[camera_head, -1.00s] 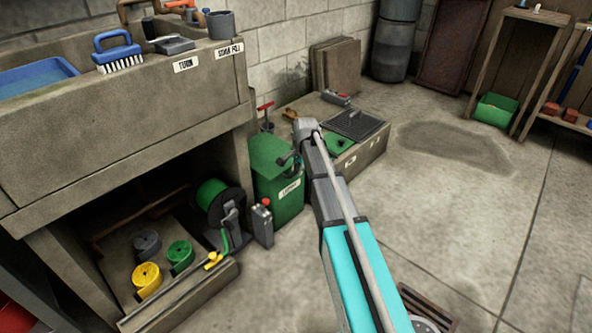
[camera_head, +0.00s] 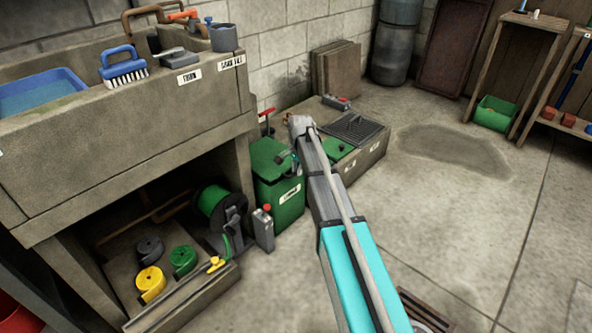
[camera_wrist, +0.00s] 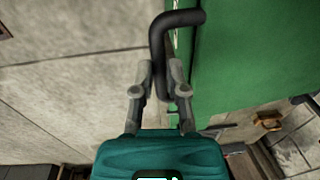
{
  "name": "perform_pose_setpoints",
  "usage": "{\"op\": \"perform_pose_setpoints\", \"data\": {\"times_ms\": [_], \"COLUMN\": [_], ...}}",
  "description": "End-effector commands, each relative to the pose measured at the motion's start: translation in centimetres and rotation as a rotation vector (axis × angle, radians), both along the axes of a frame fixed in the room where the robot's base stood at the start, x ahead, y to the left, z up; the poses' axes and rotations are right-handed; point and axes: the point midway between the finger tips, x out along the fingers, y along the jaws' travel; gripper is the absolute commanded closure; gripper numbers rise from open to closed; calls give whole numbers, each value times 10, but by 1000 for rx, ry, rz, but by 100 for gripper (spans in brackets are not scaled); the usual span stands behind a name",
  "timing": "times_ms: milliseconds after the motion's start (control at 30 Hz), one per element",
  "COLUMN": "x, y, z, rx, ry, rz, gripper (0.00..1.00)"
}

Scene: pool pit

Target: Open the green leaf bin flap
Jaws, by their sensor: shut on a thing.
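The green leaf bin (camera_head: 277,205) stands on the floor beside the concrete sink unit, with a white label on its front. Its green flap (camera_head: 266,157) is on top; how far it is open I cannot tell. My gripper (camera_head: 290,162) is at the right side of the flap, small and partly hidden by my arm. In the wrist view, my gripper (camera_wrist: 157,80) is shut on a bent black handle (camera_wrist: 180,18), one finger on each side. A broad green panel (camera_wrist: 260,55) fills the upper right there, beside the handle.
A grey can (camera_head: 263,230) and a hose reel (camera_head: 215,203) stand left of the bin. A low concrete block with a dark grate (camera_head: 352,128) lies behind my arm. The concrete sink (camera_head: 130,150) rises at left. Open floor (camera_head: 450,220) lies to the right.

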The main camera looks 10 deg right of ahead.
Motion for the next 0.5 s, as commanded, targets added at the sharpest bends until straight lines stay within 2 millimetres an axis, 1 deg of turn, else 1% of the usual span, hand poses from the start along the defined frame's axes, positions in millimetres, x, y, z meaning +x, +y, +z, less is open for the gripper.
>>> {"op": "perform_pose_setpoints", "data": {"times_ms": [33, 267, 500], "x": [2, 8, 17], "y": [-1, 2, 9], "z": [12, 40, 69], "rx": [-10, -27, -26], "ry": [10, 28, 25], "rz": [-1, -2, -2], "gripper": [100, 100, 100]}}
